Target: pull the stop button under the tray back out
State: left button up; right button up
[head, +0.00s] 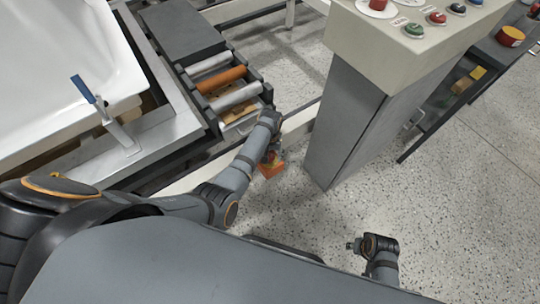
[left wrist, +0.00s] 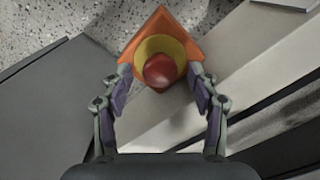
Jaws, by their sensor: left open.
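The stop button (left wrist: 160,70) shows in the left wrist view as a red head on a round yellow body. It sits on an orange pointed bracket (left wrist: 160,20). In the head view the orange bracket (head: 272,171) is by the grey frame's lower rail, partly hidden by my left gripper (head: 271,156). In the left wrist view my left gripper (left wrist: 161,84) is open, with one finger on each side of the button; I cannot tell whether they touch it. My right gripper (head: 356,245) is low at the right in the head view; its jaws are unclear.
A grey control cabinet (head: 345,125) with coloured buttons on top stands just right of my left gripper. A roller conveyor (head: 222,78) and a white tub shell (head: 60,70) are at the left. Speckled floor (head: 310,225) is clear between the cabinet and me.

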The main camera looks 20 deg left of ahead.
dwell(0.6)
pick_arm(q)
jog(key=shift+p, duration=0.4)
dwell(0.3)
jog(key=shift+p, duration=0.3)
jog(key=c, duration=1.2)
